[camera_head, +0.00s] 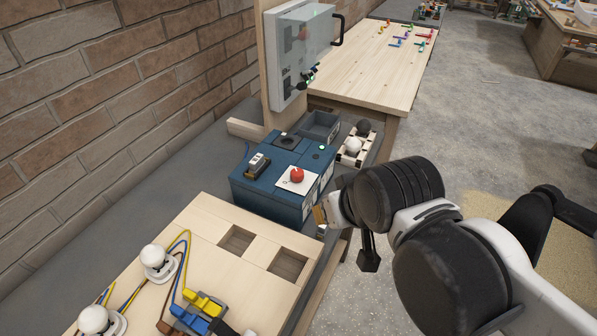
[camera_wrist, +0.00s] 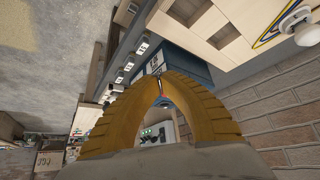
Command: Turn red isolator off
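The red isolator knob (camera_head: 297,175) sits on a white square plate on top of a blue box (camera_head: 262,196) on the bench. My gripper (camera_head: 321,214) is at the box's right front corner, lower than the knob and apart from it; the arm hides some of what is behind. In the wrist view, the yellow fingers (camera_wrist: 160,77) arch together and their tips meet, with nothing seen held between them. The blue box shows beyond the fingertips (camera_wrist: 187,66).
A wooden board (camera_head: 205,235) with bulbs and wires lies at the front left. A clear-fronted grey cabinet (camera_head: 291,58) stands on a post behind the box. A small tray with black and white knobs (camera_head: 354,150) is right of the box. A brick wall (camera_head: 120,85) bounds the left.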

